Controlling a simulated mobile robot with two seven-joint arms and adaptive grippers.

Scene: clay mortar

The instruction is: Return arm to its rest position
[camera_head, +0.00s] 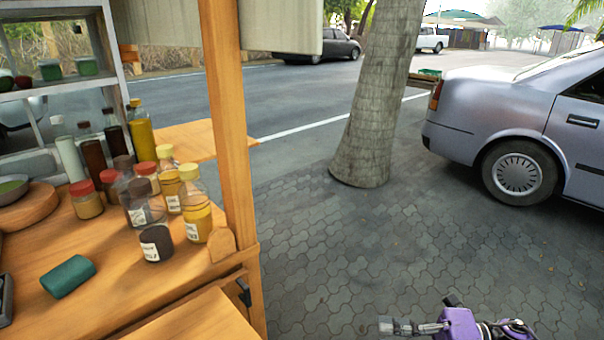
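A dark green block-like item (68,276) lies on the wooden counter (112,285).
Several bottles and jars, including a dark jar (156,243), crowd the counter beside a wooden post (229,120). A tree trunk (374,110) and silver car (530,125) stand beyond open paving (350,250). A purple-and-grey item (462,325), unclear, is at bottom right.

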